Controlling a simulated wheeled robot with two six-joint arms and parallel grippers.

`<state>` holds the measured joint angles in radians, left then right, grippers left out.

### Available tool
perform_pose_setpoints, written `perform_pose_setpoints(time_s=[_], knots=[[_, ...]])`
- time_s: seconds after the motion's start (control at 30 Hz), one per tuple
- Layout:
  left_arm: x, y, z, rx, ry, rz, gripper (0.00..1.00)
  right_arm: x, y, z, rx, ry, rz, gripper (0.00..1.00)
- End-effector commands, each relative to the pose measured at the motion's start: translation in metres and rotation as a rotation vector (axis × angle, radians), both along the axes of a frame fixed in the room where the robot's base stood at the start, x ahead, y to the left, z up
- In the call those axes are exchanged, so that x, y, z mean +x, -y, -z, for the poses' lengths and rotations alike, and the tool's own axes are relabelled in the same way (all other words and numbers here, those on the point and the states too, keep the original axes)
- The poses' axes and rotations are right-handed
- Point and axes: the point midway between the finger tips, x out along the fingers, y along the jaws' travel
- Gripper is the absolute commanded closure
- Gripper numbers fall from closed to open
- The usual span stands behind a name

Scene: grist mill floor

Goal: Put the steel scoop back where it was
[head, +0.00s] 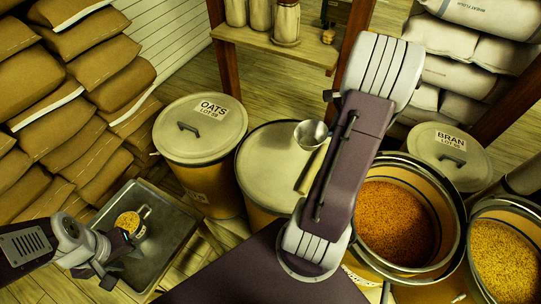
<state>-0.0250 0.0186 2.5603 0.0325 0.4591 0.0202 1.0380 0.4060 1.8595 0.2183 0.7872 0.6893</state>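A steel scoop with a round bowl (310,133) and a pale handle (313,168) is over the lid of the middle drum (270,165). My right arm passes close beside it and covers part of that lid. My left gripper (117,258) is at the lower left, over the grey tray (158,262). Its fingers look spread apart with nothing between them. A metal cup with yellow grain (128,222) is beside its upper finger; I cannot tell if they touch.
A lidded OATS drum (205,150) and a lidded BRAN drum (447,150) stand at the back. Open drums hold orange grain (395,222) and yellow grain (505,260) at right. Canisters stand on a wooden shelf (300,48). Brown sacks (95,60) are stacked at left.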

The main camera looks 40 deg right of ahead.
Motion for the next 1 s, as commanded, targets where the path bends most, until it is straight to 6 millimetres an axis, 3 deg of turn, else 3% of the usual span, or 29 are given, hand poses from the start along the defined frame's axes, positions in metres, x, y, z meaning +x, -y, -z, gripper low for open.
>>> perform_pose_setpoints(time_s=[0.17, 0.4, 0.6, 0.83, 1.0], knots=[[0.000, 0.000, 0.001, 0.000, 0.000, 0.000, 0.64, 0.009, -0.007, 0.006, 0.000, 0.006, -0.006, 1.00], [0.000, 0.000, 0.008, 0.000, 0.000, 0.000, 0.64, 0.063, -0.046, 0.046, 0.001, 0.003, -0.011, 1.00], [0.000, 0.000, 0.010, 0.000, 0.000, 0.000, 0.64, 0.093, -0.065, 0.066, -0.002, 0.004, -0.007, 1.00], [0.000, 0.000, 0.011, 0.000, 0.000, 0.000, 0.64, 0.097, -0.068, 0.073, -0.001, 0.005, -0.003, 1.00], [0.000, 0.000, 0.020, 0.000, 0.000, 0.000, 0.64, 0.097, -0.068, 0.103, 0.001, 0.002, -0.003, 1.00]])
